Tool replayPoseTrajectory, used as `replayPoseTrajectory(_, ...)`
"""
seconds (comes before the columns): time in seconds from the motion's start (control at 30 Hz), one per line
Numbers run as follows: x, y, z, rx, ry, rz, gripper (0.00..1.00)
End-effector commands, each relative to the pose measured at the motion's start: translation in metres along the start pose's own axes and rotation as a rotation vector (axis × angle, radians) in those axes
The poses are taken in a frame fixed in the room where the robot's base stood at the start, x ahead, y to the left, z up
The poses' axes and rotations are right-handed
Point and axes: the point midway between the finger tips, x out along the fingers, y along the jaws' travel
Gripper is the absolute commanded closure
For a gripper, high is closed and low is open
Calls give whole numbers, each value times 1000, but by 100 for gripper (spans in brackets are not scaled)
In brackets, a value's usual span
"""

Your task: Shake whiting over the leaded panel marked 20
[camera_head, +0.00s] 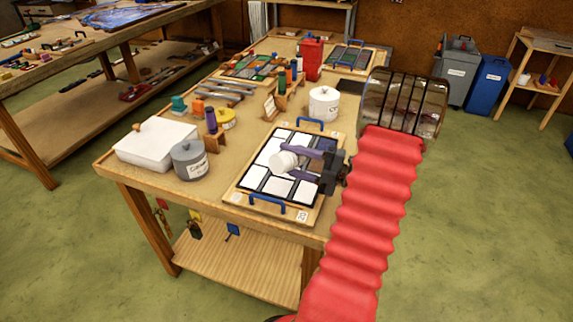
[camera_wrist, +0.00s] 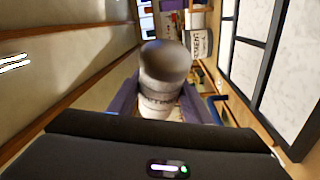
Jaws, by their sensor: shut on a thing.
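The leaded panel marked 20 (camera_head: 278,187) lies on a wooden board on the workbench, with white panes, dark lead lines and a blue handle at each end. Part of the panel (camera_wrist: 262,62) fills the right of the wrist view. My gripper (camera_head: 303,158) is over the panel, its purple fingers shut on a white shaker (camera_head: 283,162). In the wrist view the shaker (camera_wrist: 158,96) stands between the fingers with its grey, blurred top towards the camera. In the head view it looks tipped over sideways above the middle panes. I see no powder falling. My gripper hides some right-hand panes.
Left of the panel stand a grey lidded pot (camera_head: 188,160) and a white lidded box (camera_head: 156,145). A white pot (camera_head: 323,103) and a red can (camera_head: 310,59) are behind. Other leaded panels (camera_head: 350,57) lie at the far end. Free bench top is narrow around the board.

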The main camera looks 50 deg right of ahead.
Motion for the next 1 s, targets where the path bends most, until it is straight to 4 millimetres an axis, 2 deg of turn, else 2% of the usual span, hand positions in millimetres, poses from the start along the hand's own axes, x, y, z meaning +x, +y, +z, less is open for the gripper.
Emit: replayPoseTrajectory(1.0,-2,17,62,0,0,1,85)
